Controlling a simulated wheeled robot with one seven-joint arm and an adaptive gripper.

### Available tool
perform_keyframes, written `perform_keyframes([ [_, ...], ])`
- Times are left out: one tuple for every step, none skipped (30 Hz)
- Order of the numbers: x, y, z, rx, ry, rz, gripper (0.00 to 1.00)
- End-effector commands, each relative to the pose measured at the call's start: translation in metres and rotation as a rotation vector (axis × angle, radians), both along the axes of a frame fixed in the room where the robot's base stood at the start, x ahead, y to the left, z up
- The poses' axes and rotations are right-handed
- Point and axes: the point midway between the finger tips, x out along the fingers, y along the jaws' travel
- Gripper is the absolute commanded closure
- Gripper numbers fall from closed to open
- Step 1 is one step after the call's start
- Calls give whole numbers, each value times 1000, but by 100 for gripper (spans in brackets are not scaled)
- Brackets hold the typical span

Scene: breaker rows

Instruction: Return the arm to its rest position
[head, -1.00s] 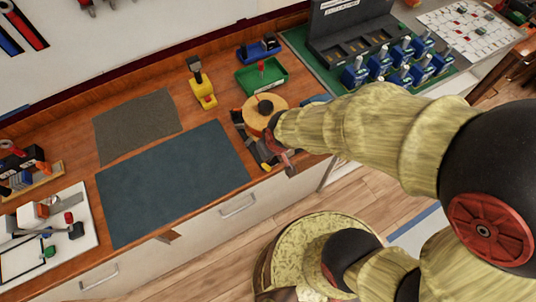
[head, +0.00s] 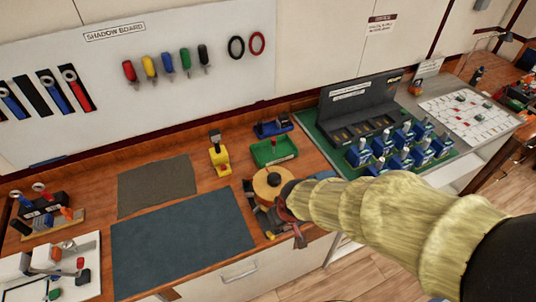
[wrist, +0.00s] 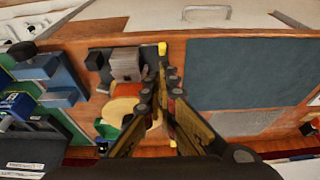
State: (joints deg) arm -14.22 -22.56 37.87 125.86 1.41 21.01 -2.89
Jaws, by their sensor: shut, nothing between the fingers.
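My arm, in yellowish ribbed sleeves, reaches in from the right in the head view, over the floor to the bench's front edge. My gripper (head: 298,232) is at that edge, beside a round wooden-topped item (head: 270,182), and is partly hidden by the arm. In the wrist view my gripper (wrist: 165,75) shows two dark and gold fingers close together, shut, with nothing held. The fingers are above the bench near the round item (wrist: 122,110); I cannot tell whether they touch anything.
Blue breakers (head: 402,138) stand on a green mat before a black rack (head: 350,110) at right. A green tray (head: 273,151) and yellow tool (head: 219,158) are behind the round item. A blue mat (head: 180,240) and grey mat (head: 156,186) lie clear. A shadow board (head: 130,80) is behind.

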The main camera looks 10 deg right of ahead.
Motion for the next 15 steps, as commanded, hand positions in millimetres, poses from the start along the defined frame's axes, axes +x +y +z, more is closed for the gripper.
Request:
perform_keyframes([
  [0,0,0,0,0,0,100],
  [0,0,0,0,0,0,100],
  [0,0,0,0,0,-1,100],
  [-1,0,0,-1,3,-1,100],
  [-2,0,-1,-1,8,-3,100],
  [-5,-1,-1,-3,19,-4,100],
  [-8,-2,-3,-6,30,-4,100],
  [-12,-3,-4,-9,45,-5,100],
  [-20,-5,-7,-15,71,-7,100],
  [-27,-6,-8,-20,91,-9,100],
  [-33,-8,-8,-24,112,-10,100],
  [-42,-10,-2,-29,132,-12,100],
  [-47,-12,4,-31,142,-15,100],
  [-52,-15,10,-32,150,-21,100],
  [-57,-19,18,-33,155,-30,100],
])
